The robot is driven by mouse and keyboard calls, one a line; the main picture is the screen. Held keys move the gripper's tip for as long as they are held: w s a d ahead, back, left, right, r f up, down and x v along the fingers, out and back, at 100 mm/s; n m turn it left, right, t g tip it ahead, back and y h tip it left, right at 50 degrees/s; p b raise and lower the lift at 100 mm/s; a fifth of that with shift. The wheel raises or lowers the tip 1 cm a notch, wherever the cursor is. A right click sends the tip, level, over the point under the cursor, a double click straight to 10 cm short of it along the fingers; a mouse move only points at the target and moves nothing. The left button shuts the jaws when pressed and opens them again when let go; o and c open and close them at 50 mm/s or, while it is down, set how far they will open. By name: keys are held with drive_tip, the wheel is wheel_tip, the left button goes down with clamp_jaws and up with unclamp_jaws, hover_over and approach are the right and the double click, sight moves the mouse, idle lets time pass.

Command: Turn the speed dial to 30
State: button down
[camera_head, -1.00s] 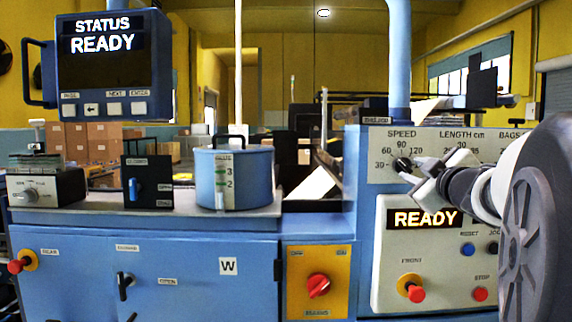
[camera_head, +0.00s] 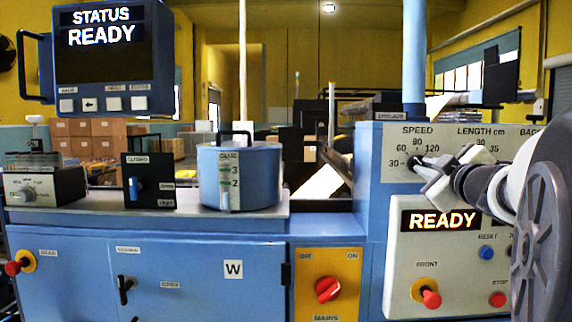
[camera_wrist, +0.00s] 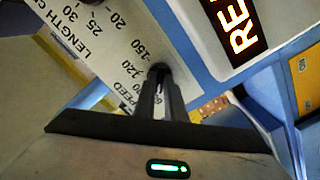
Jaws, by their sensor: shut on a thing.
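The speed dial (camera_head: 413,161) is a small dark knob on the light panel at the right, under the word SPEED. Its scale shows 30, 60, 90 and 120 in the head view. My gripper (camera_head: 422,166) reaches in from the right and is shut on the dial. In the wrist view, the fingers (camera_wrist: 159,95) close around the dark knob (camera_wrist: 158,70), with 120 and 150 printed beside it. The fingers hide most of the knob, and I cannot tell where its pointer stands.
A lit READY display (camera_head: 440,220) sits below the dial. A red front knob (camera_head: 431,298), a blue button (camera_head: 486,252) and a red stop button (camera_head: 498,299) are on the same panel. A blue glue pot (camera_head: 240,177) stands on the ledge to the left.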

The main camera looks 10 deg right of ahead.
drive_tip(key=shift+n, duration=0.3)
drive_tip(key=shift+r+n+b, duration=0.15)
drive_tip(key=shift+n+b, duration=1.25)
drive_tip(key=shift+n, duration=2.8)
drive_tip(key=c, duration=1.8)
unclamp_jaws()
